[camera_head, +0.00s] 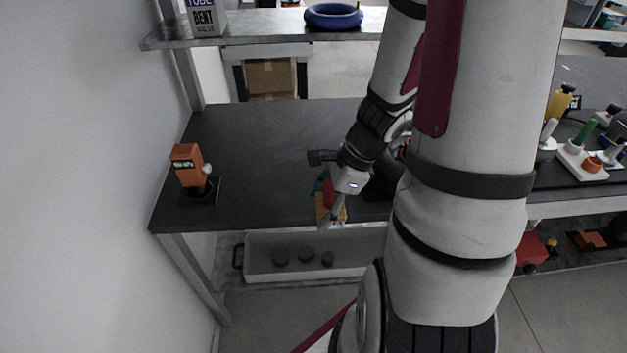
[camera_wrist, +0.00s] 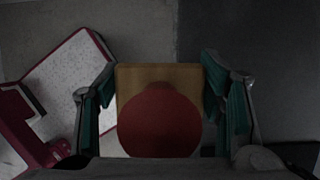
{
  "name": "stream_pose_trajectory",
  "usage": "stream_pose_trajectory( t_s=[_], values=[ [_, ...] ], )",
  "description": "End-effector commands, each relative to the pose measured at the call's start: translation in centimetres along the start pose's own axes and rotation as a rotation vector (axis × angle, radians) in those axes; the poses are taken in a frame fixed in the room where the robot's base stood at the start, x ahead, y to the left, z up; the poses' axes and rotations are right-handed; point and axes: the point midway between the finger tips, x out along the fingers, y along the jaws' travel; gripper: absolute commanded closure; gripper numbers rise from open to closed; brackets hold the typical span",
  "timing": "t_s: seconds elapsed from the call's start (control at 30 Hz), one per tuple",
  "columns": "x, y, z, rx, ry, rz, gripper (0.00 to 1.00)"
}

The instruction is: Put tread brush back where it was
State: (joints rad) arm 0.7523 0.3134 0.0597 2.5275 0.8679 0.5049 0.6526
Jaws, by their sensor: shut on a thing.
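The tread brush (camera_head: 321,213) has a tan block and a round red knob; the red knob (camera_wrist: 160,122) fills the middle of the wrist view, with the tan block behind it. My gripper (camera_head: 331,205) is shut on the brush, with a teal-padded finger on each side of it in the wrist view (camera_wrist: 161,105). In the head view the brush is at the front edge of the dark table (camera_head: 255,150). I cannot tell whether it touches the table. The brush's underside is hidden.
An orange device (camera_head: 187,165) stands on a dark base at the table's left. A grey tray (camera_head: 262,240) with several dark round pieces sits below the front edge. A shelf (camera_head: 270,33) with a blue ring (camera_head: 333,16) is above. The table's left middle is clear.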

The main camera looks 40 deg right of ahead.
Motion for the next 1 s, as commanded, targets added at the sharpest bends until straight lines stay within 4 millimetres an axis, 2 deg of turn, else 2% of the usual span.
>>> stream_pose_trajectory(
  t_s=[0.1, 0.27, 0.6, 0.7, 0.8, 1.0],
  values=[
    [0.2, -0.8, -0.1, 0.000, 0.004, 0.002, 0.83],
    [0.3, -3.6, -0.1, 0.000, 0.002, 0.004, 0.83],
    [1.2, -11.0, -0.3, 0.001, 0.003, 0.002, 0.83],
    [1.3, -12.6, -0.3, 0.002, 0.002, 0.002, 0.83],
    [1.3, -13.4, -0.3, 0.001, 0.003, 0.003, 0.83],
    [2.0, -13.6, -0.6, 0.004, 0.003, 0.003, 0.83]
  ],
)
